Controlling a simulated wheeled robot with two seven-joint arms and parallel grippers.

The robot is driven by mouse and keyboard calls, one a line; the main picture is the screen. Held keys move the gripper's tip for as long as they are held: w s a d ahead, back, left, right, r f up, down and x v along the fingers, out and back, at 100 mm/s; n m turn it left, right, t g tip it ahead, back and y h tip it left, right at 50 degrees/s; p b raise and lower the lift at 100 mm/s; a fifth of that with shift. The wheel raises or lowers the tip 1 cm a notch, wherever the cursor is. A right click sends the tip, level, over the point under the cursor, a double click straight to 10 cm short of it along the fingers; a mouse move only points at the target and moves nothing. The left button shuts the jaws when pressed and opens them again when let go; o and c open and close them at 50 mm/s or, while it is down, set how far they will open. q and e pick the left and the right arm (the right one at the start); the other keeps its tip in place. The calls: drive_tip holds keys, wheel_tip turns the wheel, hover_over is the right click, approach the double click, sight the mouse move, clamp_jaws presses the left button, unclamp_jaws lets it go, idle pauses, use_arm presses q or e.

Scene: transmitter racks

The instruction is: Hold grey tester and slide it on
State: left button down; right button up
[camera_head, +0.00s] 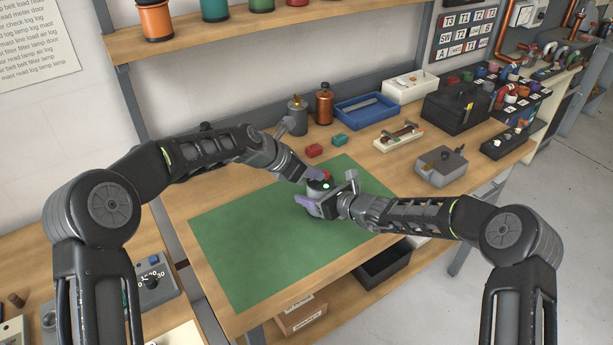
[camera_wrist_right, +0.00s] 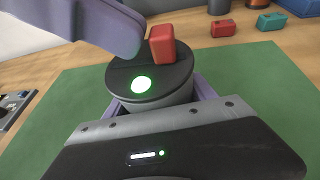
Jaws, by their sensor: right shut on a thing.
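The grey tester (camera_head: 318,187) is a short round body with a dark top, over the green mat. In the right wrist view its top (camera_wrist_right: 122,80) carries a lit green lamp (camera_wrist_right: 141,85) and a raised red slider (camera_wrist_right: 162,45) near the far right edge. My right gripper (camera_head: 322,204) is shut around the tester's body. My left gripper (camera_head: 314,174) is close above the tester's top, beside the red slider; its lavender fingertip (camera_wrist_right: 125,38) shows left of the slider, and whether it touches is unclear. Whether the left jaws are open is also unclear.
The green mat (camera_head: 240,240) is mostly clear. Behind it are a small red block (camera_head: 313,151), a teal block (camera_head: 340,140), a blue tray (camera_head: 352,113) and two canisters. A grey box (camera_head: 440,168) and a black case (camera_head: 455,108) stand to the right.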

drive_tip(key=shift+s+a, duration=0.2)
drive_tip(key=shift+a, duration=0.15)
use_arm(q)
drive_tip(key=shift+s+a, duration=0.2)
drive_tip(key=shift+a, duration=0.05)
drive_tip(key=s+a, duration=0.2)
drive_tip(key=a, duration=0.1)
drive_tip(key=shift+a, duration=0.15)
drive_tip(key=v, duration=0.9)
drive_tip(key=shift+s+r, duration=0.2)
drive_tip(key=shift+r, duration=0.15)
use_arm(e)
drive_tip(key=shift+w+d, duration=0.1)
drive_tip(key=shift+d, duration=0.1)
use_arm(q)
drive_tip(key=shift+a, duration=0.1)
use_arm(e)
drive_tip(key=o, duration=1.8)
